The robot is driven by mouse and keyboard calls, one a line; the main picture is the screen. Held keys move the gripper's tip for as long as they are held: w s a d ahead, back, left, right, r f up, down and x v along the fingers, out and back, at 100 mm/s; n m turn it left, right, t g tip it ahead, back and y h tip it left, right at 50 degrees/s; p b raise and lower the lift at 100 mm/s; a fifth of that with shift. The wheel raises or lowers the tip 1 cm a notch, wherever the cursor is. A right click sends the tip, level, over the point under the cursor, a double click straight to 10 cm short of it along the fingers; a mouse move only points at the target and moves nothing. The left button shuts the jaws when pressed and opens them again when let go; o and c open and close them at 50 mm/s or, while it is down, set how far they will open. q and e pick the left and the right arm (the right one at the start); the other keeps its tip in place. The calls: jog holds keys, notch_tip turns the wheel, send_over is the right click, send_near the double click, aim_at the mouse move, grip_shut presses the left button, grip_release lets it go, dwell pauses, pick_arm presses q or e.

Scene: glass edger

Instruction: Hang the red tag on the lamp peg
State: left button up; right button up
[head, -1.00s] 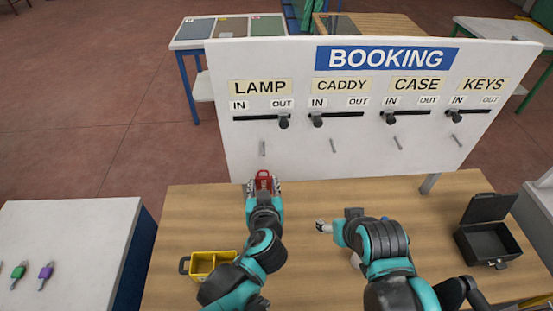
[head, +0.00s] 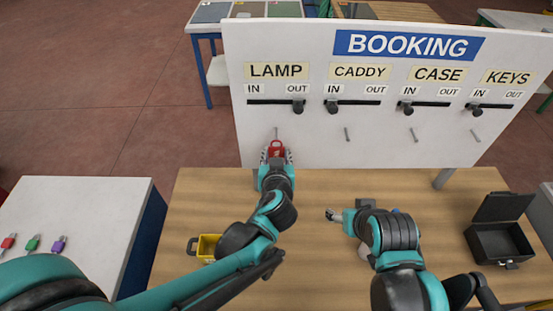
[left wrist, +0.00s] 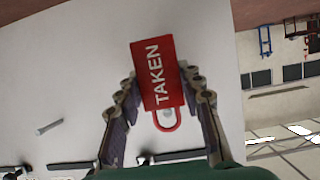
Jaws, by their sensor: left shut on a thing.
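My left gripper (head: 275,157) is shut on the red tag (head: 276,148), just below the lamp peg (head: 276,133) on the white board. In the left wrist view the red tag (left wrist: 158,75) reads TAKEN and sits between the fingers (left wrist: 160,95). Its red loop points toward the sliders. A grey round end, seemingly the lamp peg (left wrist: 168,113), shows inside the loop; I cannot tell whether the loop is around it or only in front. My right gripper (head: 333,214) is low over the table; its jaws are too small to read.
The lamp slider (head: 298,106) is at OUT. The caddy peg (head: 347,134) is bare. A yellow caddy (head: 207,246) and an open black case (head: 498,240) stand on the wooden table (head: 320,270). Red, green (head: 33,243) and purple items lie on the left table.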

aim_at(276, 145)
pick_arm(q)
jog(key=shift+w+f, duration=0.1)
jog(key=shift+w, duration=1.25)
jog(key=shift+w+f+b, duration=0.1)
jog(key=shift+w+b, duration=0.3)
jog(key=shift+b, duration=0.2)
jog(key=shift+w, duration=0.1)
jog(key=o, duration=0.9)
jog(key=shift+w+f, duration=0.1)
jog(key=shift+w, duration=0.2)
jog(key=shift+s, duration=0.1)
